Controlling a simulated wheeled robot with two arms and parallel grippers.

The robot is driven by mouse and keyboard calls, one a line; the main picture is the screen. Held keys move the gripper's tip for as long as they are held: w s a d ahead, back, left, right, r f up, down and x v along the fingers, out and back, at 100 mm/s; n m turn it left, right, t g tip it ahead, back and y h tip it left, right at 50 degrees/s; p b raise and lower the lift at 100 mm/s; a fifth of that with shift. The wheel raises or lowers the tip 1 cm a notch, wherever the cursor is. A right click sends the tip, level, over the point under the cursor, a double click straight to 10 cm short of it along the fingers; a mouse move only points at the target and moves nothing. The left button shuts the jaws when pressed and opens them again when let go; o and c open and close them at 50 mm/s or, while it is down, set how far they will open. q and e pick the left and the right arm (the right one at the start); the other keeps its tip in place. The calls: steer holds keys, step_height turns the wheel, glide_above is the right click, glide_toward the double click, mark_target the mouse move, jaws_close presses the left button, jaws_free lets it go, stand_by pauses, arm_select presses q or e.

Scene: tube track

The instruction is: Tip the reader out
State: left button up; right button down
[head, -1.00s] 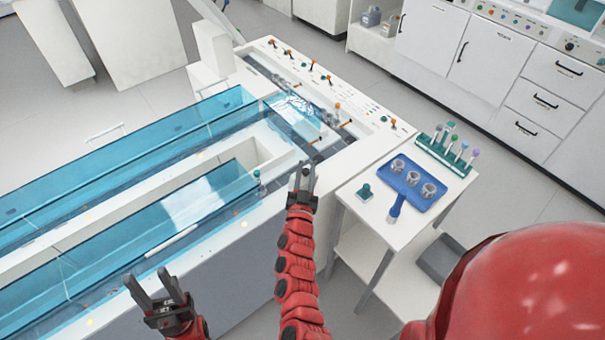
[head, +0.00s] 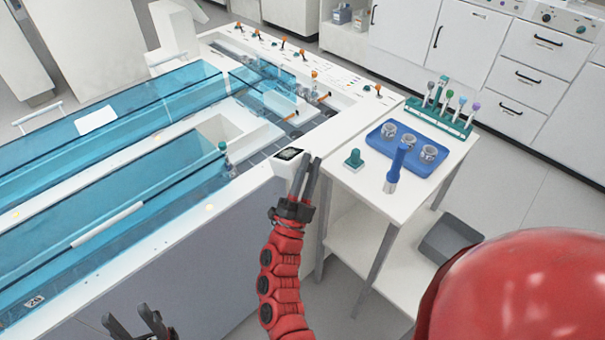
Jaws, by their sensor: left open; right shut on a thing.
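The reader, a small white block with a dark screen on top (head: 289,155), is at the near right edge of the white track bench (head: 262,182). My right gripper (head: 309,162) is shut on it, with its fingers at the block's right side. They partly hide it, and I cannot tell whether the reader touches the bench. My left gripper (head: 138,318) is open and empty at the bottom left, in front of the bench and partly cut off by the picture's edge.
Blue transparent channels (head: 110,215) run along the bench. To the right, a white side table (head: 365,205) bears a blue tray (head: 381,150) with metal cups, a green tube rack (head: 440,116), a green-topped piece (head: 354,158) and a blue-handled tool (head: 398,165). A grey bin (head: 450,238) is below.

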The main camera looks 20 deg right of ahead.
steer(key=shift+s+d+f+m+g+h+b, duration=0.1)
steer(key=shift+s+f+m+g+h+b, duration=0.35)
steer(key=shift+m+g+h+b, duration=0.8)
steer(key=shift+s+d+f+m+g+h+b, duration=0.1)
steer(key=shift+f+m+g+h+b, duration=0.7)
steer(key=shift+m, duration=0.9)
steer(key=shift+s+d+f+m+g+h+b, duration=0.1)
steer(key=shift+s+f+m+g+h+b, duration=0.35)
steer(key=shift+m+g+b, duration=0.9)
steer(key=shift+w+h, duration=0.1)
steer(key=shift+h, duration=0.2)
steer(key=c, duration=0.7)
jaws_free()
steer(key=shift+o, duration=0.2)
steer(key=b+v, duration=0.1)
steer(key=v, duration=1.6)
steer(key=shift+f, duration=0.15)
